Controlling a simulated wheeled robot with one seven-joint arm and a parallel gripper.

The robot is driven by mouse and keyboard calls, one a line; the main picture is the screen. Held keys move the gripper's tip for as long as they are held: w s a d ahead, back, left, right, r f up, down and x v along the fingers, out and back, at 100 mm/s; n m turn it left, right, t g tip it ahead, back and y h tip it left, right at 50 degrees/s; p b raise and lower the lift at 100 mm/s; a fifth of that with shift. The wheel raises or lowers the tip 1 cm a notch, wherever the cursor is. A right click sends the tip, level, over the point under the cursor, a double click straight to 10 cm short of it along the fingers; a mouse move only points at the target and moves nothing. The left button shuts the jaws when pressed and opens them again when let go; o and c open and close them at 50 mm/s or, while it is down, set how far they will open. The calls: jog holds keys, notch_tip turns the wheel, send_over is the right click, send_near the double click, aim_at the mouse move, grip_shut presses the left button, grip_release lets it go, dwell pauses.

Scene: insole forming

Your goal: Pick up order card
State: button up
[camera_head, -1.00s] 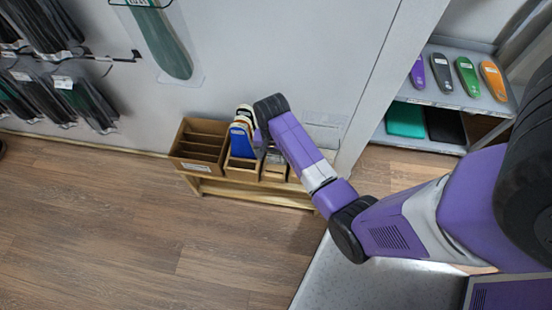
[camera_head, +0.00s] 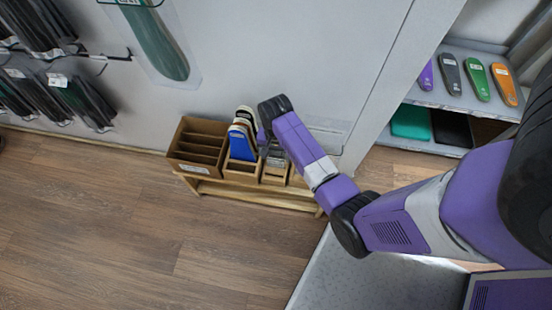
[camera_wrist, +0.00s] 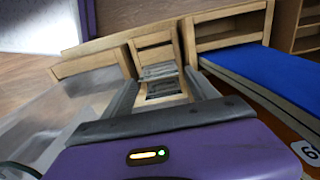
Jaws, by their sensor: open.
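My gripper (camera_wrist: 160,85) is open, its two grey fingers reaching toward a small wooden holder (camera_wrist: 152,42) in the wrist view. Thin grey pieces (camera_wrist: 160,71) stand in the holder, seen between the fingers; I cannot tell whether one is the order card. The fingers hold nothing that I can see. In the head view the holder (camera_head: 273,177) with grey pieces (camera_head: 276,158) stands on a low wooden bench, just below my wrist. My arm hides part of that area, and the fingertips are hard to make out there.
Left of the holder stand a box with blue and white pieces (camera_head: 241,145) and an empty slotted wooden box (camera_head: 198,150). The low bench (camera_head: 255,195) is against the wall. A shelf (camera_head: 455,97) with coloured insoles is at right. The floor in front is clear.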

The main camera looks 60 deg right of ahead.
aim_at(276, 161)
jog(key=f, duration=0.2)
jog(key=f+b, duration=0.1)
jog(key=f, duration=0.1)
jog(key=shift+s+a+f, duration=0.1)
jog(key=shift+s+a, duration=0.05)
jog(key=shift+a, duration=0.05)
jog(key=shift+c, duration=0.5)
jog(key=c, duration=1)
jog(key=shift+r+p, duration=4.9)
jog(key=shift+r, duration=9.2)
